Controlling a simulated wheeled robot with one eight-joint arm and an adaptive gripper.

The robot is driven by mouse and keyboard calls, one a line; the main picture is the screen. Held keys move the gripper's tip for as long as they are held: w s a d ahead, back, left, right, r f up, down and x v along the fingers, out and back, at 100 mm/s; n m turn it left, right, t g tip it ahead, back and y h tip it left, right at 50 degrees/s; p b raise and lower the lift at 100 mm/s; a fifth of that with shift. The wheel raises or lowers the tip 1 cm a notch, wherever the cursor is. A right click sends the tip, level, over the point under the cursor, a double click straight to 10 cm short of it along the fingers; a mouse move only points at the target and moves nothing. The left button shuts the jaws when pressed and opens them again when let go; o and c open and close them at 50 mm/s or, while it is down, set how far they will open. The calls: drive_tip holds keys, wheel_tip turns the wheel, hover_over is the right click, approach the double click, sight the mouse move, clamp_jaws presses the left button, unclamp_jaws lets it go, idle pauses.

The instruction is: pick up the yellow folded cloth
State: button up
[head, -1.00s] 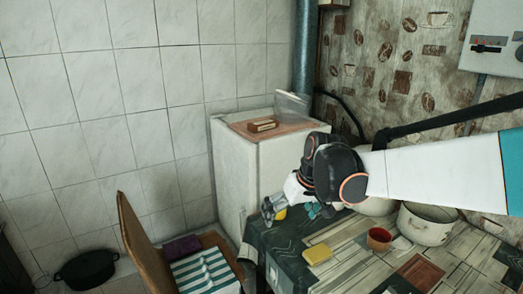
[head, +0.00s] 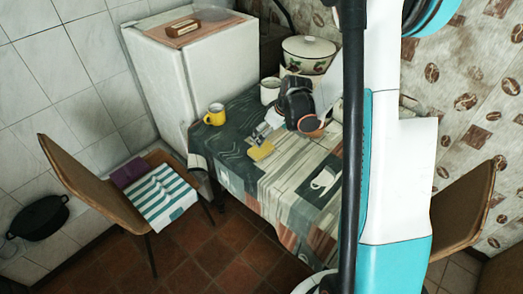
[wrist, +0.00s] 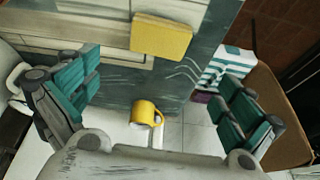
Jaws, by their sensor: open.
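The yellow folded cloth (head: 261,151) lies flat on the patterned tablecloth of the table (head: 232,170), near its left edge. In the wrist view the cloth (wrist: 161,36) sits at the top centre, beyond the space between my fingers. My gripper (head: 261,133) is just behind the cloth in the head view and seems to be above the table. In the wrist view my gripper (wrist: 158,97) has its teal-padded fingers spread wide with nothing between the pads. I cannot tell the exact height of the fingers over the cloth.
A yellow mug (head: 215,115) stands at the table's left corner; it also shows in the wrist view (wrist: 146,112). A white mug (head: 270,91) and a lidded enamel pot (head: 308,54) stand behind. A chair (head: 95,185) with striped cloth (head: 162,195) is at left.

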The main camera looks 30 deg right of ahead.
drive_tip(key=b, duration=0.2)
hover_over(262, 149)
drive_tip(key=s, duration=0.2)
drive_tip(key=f, duration=0.6)
drive_tip(key=shift+w+d, duration=0.15)
drive_tip(key=shift+w, duration=0.1)
drive_tip(key=shift+s+d+b+x, duration=0.15)
drive_tip(key=shift+b+x, duration=0.5)
drive_tip(key=shift+x, duration=0.7)
drive_tip(key=shift+s+d+b+x, duration=0.15)
drive_tip(key=shift+b+x, duration=0.45)
drive_tip(key=shift+x, duration=0.75)
drive_tip(key=shift+w+a, duration=0.1)
drive_tip(key=shift+a, duration=0.05)
drive_tip(key=shift+f, duration=0.1)
drive_tip(key=c, duration=0.9)
